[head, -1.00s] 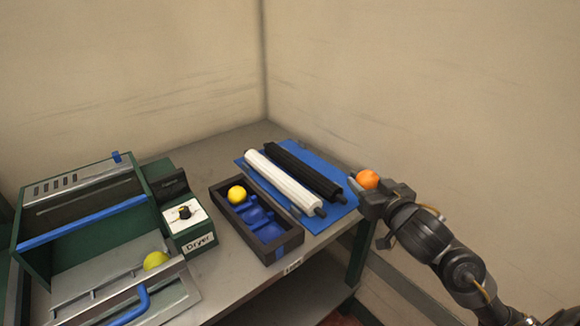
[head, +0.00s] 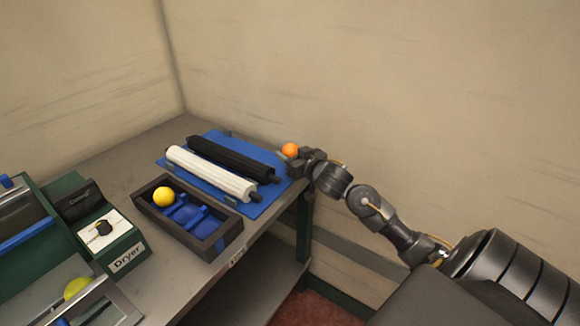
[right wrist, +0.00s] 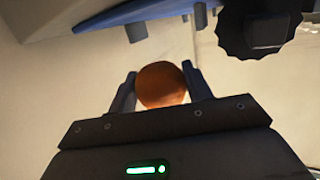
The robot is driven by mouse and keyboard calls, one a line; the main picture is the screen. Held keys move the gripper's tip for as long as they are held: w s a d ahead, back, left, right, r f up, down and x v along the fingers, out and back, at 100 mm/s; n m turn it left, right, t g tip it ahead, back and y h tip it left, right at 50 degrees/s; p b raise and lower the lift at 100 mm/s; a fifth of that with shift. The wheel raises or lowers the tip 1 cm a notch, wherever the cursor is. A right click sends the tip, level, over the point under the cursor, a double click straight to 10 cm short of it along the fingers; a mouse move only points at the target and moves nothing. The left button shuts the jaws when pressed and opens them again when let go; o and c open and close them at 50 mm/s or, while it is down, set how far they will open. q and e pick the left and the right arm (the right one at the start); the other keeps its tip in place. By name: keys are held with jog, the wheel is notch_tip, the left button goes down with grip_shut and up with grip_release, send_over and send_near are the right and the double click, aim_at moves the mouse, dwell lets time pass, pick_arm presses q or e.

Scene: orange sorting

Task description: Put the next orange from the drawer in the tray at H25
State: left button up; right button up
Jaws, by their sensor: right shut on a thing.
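My right gripper (head: 295,158) is shut on an orange (head: 290,150), at the right edge of the table near the rollers. In the right wrist view the orange (right wrist: 161,85) sits between the two fingers. A dark tray (head: 222,240) with blue cups stands on the table to the left of the gripper. A yellow fruit (head: 163,196) lies in its far left cup; the other cups look empty. A yellow-green fruit (head: 77,289) lies in the open drawer (head: 115,310) at the lower left. My left gripper is not in view.
A white roller (head: 210,173) and a black roller (head: 232,158) lie on a blue mat (head: 262,207) between the tray and the gripper. A green dryer box (head: 120,262) with a knob stands left of the tray. Walls close off the back and right.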

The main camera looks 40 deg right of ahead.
jog(key=shift+w+d+f, duration=0.25)
jog(key=shift+w+f, duration=0.1)
jog(key=shift+f, duration=0.2)
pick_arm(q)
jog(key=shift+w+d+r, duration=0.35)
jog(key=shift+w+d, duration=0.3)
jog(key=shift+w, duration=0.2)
pick_arm(e)
jog(key=shift+f, duration=1.6)
pick_arm(q)
jog(key=shift+b, duration=0.3)
pick_arm(e)
jog(key=shift+f, duration=0.1)
jog(key=o, duration=0.7)
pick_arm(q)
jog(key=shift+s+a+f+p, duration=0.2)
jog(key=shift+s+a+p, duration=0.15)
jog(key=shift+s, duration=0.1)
pick_arm(e)
jog(key=shift+s+a+r, duration=0.2)
jog(key=shift+s+r, duration=0.1)
jog(key=shift+s, duration=1.65)
jog(key=shift+s+a+r, duration=0.15)
jog(key=shift+s+r, duration=0.2)
jog(key=shift+s, duration=1.65)
jog(key=shift+s+a+r, duration=0.2)
jog(key=shift+s+r, duration=0.1)
jog(key=shift+s, duration=1.65)
